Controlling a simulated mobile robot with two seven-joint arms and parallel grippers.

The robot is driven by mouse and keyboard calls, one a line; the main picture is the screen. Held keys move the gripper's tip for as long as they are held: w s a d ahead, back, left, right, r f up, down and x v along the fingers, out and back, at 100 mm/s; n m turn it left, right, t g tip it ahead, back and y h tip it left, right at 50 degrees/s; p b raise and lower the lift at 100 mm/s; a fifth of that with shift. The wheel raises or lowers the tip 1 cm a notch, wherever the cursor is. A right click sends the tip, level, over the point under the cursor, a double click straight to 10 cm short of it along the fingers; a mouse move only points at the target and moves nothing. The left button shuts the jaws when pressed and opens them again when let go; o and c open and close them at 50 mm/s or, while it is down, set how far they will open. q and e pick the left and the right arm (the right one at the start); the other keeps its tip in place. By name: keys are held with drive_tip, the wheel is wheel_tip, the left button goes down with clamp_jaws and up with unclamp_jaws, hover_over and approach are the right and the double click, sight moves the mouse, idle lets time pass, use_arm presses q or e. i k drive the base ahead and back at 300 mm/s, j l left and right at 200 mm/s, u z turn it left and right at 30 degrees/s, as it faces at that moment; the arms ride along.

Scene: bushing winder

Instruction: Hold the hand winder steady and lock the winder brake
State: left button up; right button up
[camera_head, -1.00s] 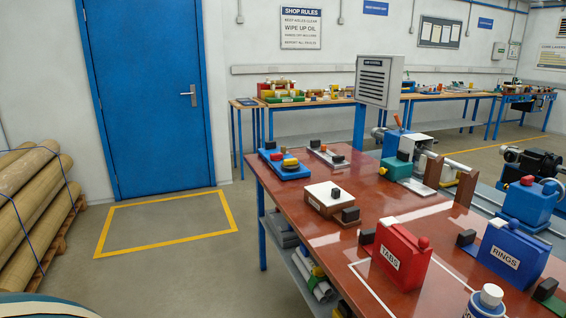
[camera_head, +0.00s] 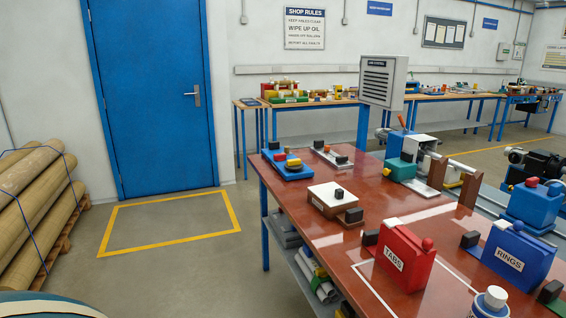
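The hand winder (camera_head: 412,158) appears to be the machine at the far right part of the red-brown bench (camera_head: 310,231). It has a teal block, a pale grey housing and a horizontal rod reaching right. A thin orange-red lever (camera_head: 402,121) stands tilted above it; I cannot tell if this is the brake. Neither of my grippers is in view, and nothing is seen touching the winder.
A red TABS box (camera_head: 405,257) and a blue RINGS box (camera_head: 517,257) stand on the near bench. A white-capped bottle (camera_head: 490,301) is at the bottom edge. Rolls (camera_head: 38,200) lie at left. Open floor (camera_head: 170,270) lies left of the bench, before the blue door (camera_head: 155,100).

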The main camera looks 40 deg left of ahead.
sight(278, 157)
drive_tip(key=i+j, duration=0.1)
drive_tip(key=j, duration=0.35)
drive_tip(key=i+j+z, duration=0.1)
drive_tip(key=j, duration=0.4)
drive_tip(key=i+j, duration=0.1)
drive_tip(key=j, duration=0.35)
drive_tip(key=i+j+z, duration=0.1)
drive_tip(key=j, duration=0.4)
drive_tip(key=i+j+z, duration=0.1)
drive_tip(key=i+j, duration=0.15)
drive_tip(key=j, duration=0.3)
drive_tip(key=i+j+z, duration=0.1)
drive_tip(key=j, duration=0.45)
drive_tip(key=i+j+z, duration=0.15)
drive_tip(key=j, duration=0.4)
drive_tip(key=i+j+z, duration=0.1)
drive_tip(key=j, duration=0.45)
drive_tip(key=j+z, duration=0.1)
drive_tip(key=j, duration=0.5)
drive_tip(key=i+j+z, duration=0.1)
drive_tip(key=j, duration=0.45)
drive_tip(key=i+j+z, duration=0.1)
drive_tip(key=j, duration=0.45)
drive_tip(key=i+j, duration=0.1)
drive_tip(key=j, duration=0.25)
drive_tip(key=i+j+z, duration=0.1)
drive_tip(key=j, duration=0.25)
drive_tip(key=i+j, duration=0.1)
drive_tip(key=j, duration=0.3)
drive_tip(key=z, duration=0.05)
